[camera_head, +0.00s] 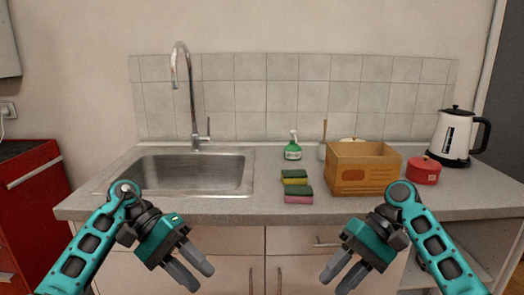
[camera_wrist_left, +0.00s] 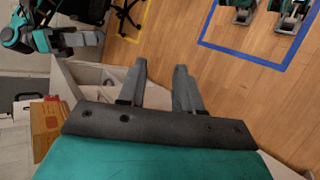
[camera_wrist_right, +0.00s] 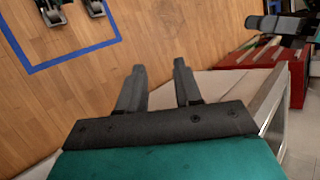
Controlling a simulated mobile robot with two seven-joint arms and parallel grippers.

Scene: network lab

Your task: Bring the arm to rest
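My left gripper (camera_head: 190,271) is in front of the counter at the lower left in the head view, pointing down toward the right. Its two fingers stand apart with nothing between them, as the left wrist view (camera_wrist_left: 159,85) also shows. My right gripper (camera_head: 339,279) is in front of the counter at the lower right, pointing down toward the left. Its fingers are apart and empty in the right wrist view (camera_wrist_right: 157,85). Both arms are bent, and both grippers are clear of the counter and its objects.
The counter (camera_head: 270,207) holds a sink (camera_head: 190,172) with a tall faucet, two sponges (camera_head: 297,193), a green spray bottle (camera_head: 293,150), a cardboard box (camera_head: 365,169), a red canister (camera_head: 423,171) and a white kettle (camera_head: 455,137). Cabinet fronts lie behind my grippers. A red cabinet (camera_head: 30,200) stands left.

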